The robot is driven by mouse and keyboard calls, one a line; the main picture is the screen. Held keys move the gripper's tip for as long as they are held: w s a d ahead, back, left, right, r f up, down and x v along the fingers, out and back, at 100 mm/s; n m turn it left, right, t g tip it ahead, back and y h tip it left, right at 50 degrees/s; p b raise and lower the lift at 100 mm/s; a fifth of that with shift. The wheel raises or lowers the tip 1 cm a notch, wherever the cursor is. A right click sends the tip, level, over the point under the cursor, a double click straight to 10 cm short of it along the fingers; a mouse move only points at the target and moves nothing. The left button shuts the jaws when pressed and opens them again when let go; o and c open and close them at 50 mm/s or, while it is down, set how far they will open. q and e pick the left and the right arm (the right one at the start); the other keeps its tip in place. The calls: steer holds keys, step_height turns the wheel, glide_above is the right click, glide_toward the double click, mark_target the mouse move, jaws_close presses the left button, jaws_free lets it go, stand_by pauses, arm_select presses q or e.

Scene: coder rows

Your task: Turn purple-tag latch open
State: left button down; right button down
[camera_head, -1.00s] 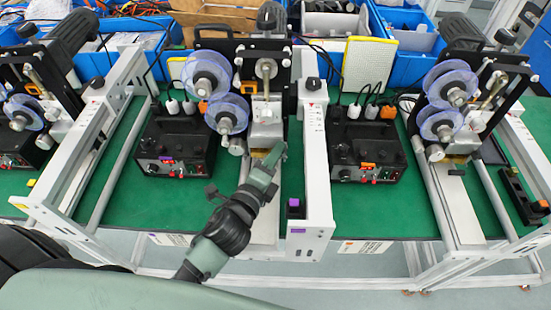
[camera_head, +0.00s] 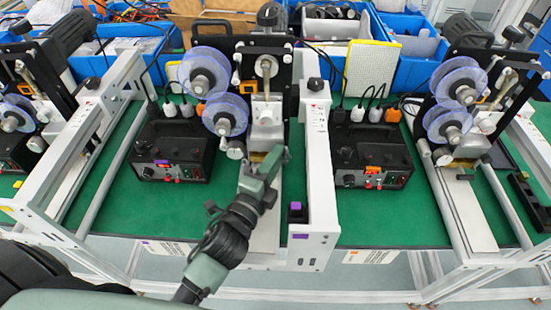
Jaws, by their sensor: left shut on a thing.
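The purple-tag coder (camera_head: 225,60) stands in the middle of the bench, with clear blue reels on its left side. A purple tag (camera_head: 300,236) is on the front end of its white rail, and a small purple-topped block (camera_head: 297,207) sits above it. My left gripper (camera_head: 268,159) reaches up from below to the coder's lower front, under the silver head (camera_head: 265,130). It is shut on a small part there, apparently the latch. The jaws hide most of that part, so its angle cannot be read. My right gripper is not in view.
Similar coders stand at the left (camera_head: 20,112) and right (camera_head: 455,85). Black control boxes (camera_head: 172,152) (camera_head: 372,155) flank the middle coder on the green bench top (camera_head: 225,190). Blue bins (camera_head: 405,70) line the back. White rails (camera_head: 320,175) rise close to my left arm.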

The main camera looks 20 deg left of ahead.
arm_select(q)
steer(key=c, duration=1.3)
jaws_free()
steer(key=shift+o, duration=0.2)
steer(key=shift+s, duration=0.1)
steer(key=shift+s+f, duration=0.15)
steer(key=shift+s, duration=0.15)
steer(key=s, duration=0.2)
steer(key=s+b, duration=0.1)
steer(key=s, duration=0.1)
steer(key=s+a+b, duration=0.1)
steer(key=s, duration=0.1)
steer(key=shift+s, duration=0.5)
